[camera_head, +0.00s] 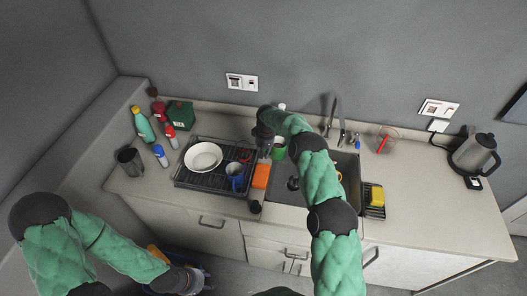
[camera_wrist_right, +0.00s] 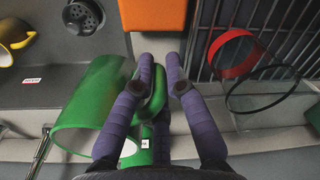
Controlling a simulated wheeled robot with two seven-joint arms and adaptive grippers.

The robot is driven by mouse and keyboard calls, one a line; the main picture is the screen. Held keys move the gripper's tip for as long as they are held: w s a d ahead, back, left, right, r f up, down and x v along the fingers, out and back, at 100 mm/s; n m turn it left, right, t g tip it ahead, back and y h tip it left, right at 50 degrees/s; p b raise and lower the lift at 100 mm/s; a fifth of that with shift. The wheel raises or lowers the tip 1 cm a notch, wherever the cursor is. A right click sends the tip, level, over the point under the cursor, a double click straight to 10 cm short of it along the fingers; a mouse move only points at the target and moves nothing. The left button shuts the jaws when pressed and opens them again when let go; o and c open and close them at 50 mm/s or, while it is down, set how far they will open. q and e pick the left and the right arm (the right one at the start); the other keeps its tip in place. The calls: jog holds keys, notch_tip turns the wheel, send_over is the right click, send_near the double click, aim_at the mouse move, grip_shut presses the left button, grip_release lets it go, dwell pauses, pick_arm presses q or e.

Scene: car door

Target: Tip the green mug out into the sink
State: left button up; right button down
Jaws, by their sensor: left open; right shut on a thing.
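The green mug (camera_head: 278,152) is in my right gripper (camera_head: 266,150), over the left rim of the sink (camera_head: 285,188) in the head view. In the right wrist view the fingers (camera_wrist_right: 160,72) are shut on the handle of the green mug (camera_wrist_right: 88,105), whose body lies left of them. Its contents are hidden and I cannot tell its exact tilt. The sink (camera_wrist_right: 50,85) shows at the left of that view, with the drain (camera_wrist_right: 83,15) at the top. My left gripper (camera_head: 197,281) is open and low at the left, in front of the counter.
A yellow mug (camera_wrist_right: 14,40) is in the sink. An orange sponge-like block (camera_head: 261,176) stands between sink and dish rack (camera_head: 212,183), which holds a plate (camera_head: 203,156) and a blue mug (camera_head: 235,170). A tap (camera_head: 331,116) stands behind the sink. A kettle (camera_head: 474,153) is far right.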

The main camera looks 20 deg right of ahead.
aim_at(271, 156)
jog(key=shift+s+d+r+t+y+p, duration=0.1)
jog(key=shift+s+d+t+y+p, duration=0.3)
jog(key=shift+p, duration=0.9)
jog(key=shift+s+d+t+y+p, duration=0.1)
jog(key=shift+s+t+y+p, duration=0.15)
jog(key=shift+t+p, duration=0.7)
jog(key=shift+s+d+y+p, duration=0.15)
jog(key=shift+y+p, duration=0.1)
jog(key=shift+p, duration=0.55)
jog(key=shift+s+d+f+t+y, duration=0.2)
jog(key=shift+s+d+t+y, duration=0.15)
jog(key=shift+s+d, duration=0.2)
jog(key=shift+s+d+r+t+y+b, duration=0.2)
jog(key=shift+t+y+b, duration=0.45)
jog(key=shift+b, duration=3.5)
jog(key=shift+s+d+f+t+y+b, duration=0.15)
jog(key=shift+s+t+y+b, duration=0.55)
jog(key=shift+b, duration=3.45)
jog(key=shift+w+d+r+t+y+b, duration=0.2)
jog(key=shift+t+b, duration=0.85)
jog(key=shift+b, duration=3.1)
